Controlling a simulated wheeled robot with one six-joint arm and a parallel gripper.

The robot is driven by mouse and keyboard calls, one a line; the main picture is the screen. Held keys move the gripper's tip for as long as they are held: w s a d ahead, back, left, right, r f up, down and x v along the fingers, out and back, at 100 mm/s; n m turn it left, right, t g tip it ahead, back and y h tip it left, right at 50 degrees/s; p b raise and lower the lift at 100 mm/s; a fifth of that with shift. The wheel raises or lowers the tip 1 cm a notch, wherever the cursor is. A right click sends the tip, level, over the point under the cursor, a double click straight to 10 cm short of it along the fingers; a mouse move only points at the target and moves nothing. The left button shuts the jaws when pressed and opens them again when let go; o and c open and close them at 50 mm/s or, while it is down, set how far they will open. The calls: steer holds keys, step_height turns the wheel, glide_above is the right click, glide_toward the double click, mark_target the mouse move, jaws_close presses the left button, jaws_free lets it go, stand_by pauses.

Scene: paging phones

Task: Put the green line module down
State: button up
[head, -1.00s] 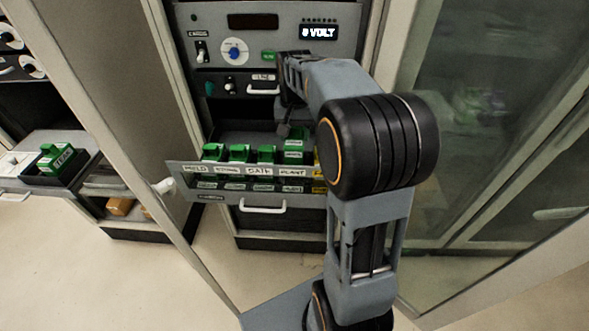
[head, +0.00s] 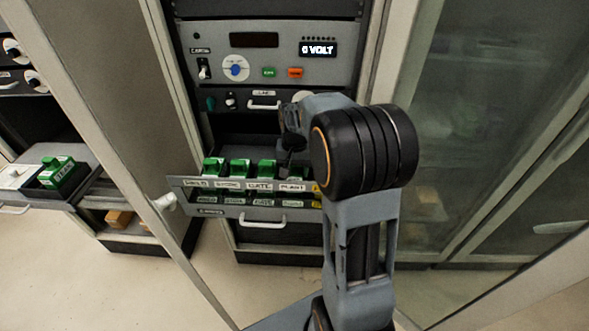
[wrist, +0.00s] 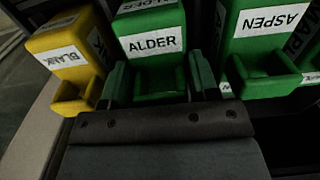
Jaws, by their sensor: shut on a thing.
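The green line module labelled ALDER (wrist: 152,45) is between the two fingers of my gripper (wrist: 158,78) in the wrist view. My gripper is shut on it. In the head view my gripper (head: 293,142) is low over the right part of the open drawer (head: 180,183), and the arm hides much of what it holds. Another green module labelled ASPEN (wrist: 265,48) stands close on the right in the wrist view, and a yellow BLANK module (wrist: 68,58) on the left. Whether the ALDER module's base touches the drawer cannot be seen.
Several green modules (head: 240,167) stand in the drawer behind its labelled front. The equipment panel (head: 345,65) rises behind. A tray with another green module (head: 58,172) is out at the left. A glass door (head: 480,120) is at the right.

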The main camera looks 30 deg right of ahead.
steer(key=o, duration=1.2)
steer(key=shift+f, duration=0.1)
step_height(320, 180, up, 11)
steer(key=shift+r, duration=0.15)
steer(key=shift+s+a+r, duration=0.1)
steer(key=shift+r, duration=0.2)
steer(key=s+a+f+n+t, duration=0.1)
steer(key=s+a+n, duration=0.1)
steer(key=s, duration=0.3)
steer(key=s+a+f+n+t, duration=0.1)
steer(key=s+a+f+n, duration=0.1)
steer(key=s+a, duration=0.2)
steer(key=s+a+f+n+t, duration=0.1)
steer(key=s+a+f+t, duration=0.1)
steer(key=s, duration=0.5)
steer(key=shift+a+n, duration=0.4)
steer(key=shift+a, duration=0.2)
